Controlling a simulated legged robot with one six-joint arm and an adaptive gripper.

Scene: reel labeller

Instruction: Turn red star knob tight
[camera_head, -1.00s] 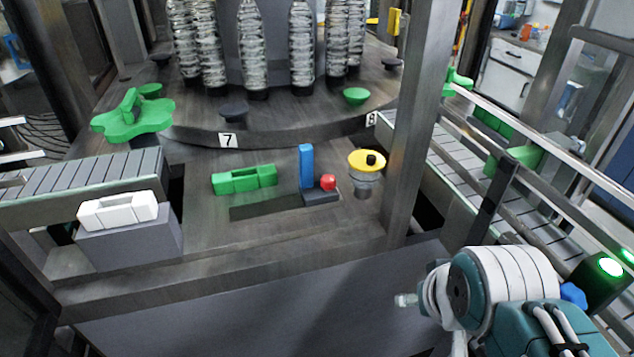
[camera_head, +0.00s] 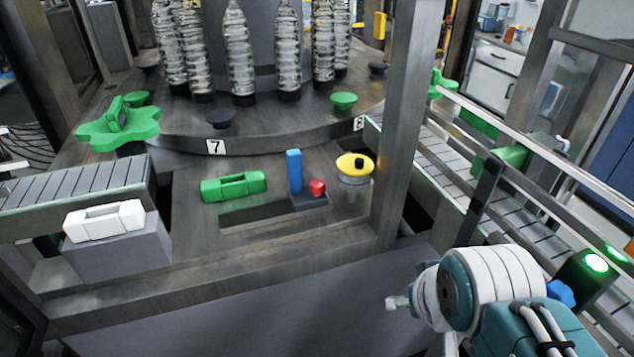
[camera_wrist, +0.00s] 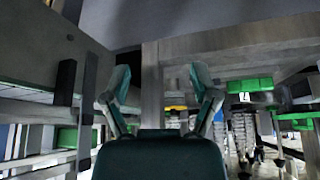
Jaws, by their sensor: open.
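A small red knob (camera_head: 317,187) stands on a dark base beside an upright blue lever (camera_head: 294,171), on the machine's deck. It looks roundish, and its star shape is too small to make out. My arm is at the lower right of the head view, well apart from the knob, across the front frame. My gripper (camera_wrist: 160,76) shows in the wrist view with its two fingers spread and nothing between them. I cannot make out the red knob in the wrist view.
A metal post (camera_head: 397,130) stands between the deck and the right conveyor (camera_head: 455,178). A white handle (camera_head: 104,221) tops a grey block. Bottles stand behind.

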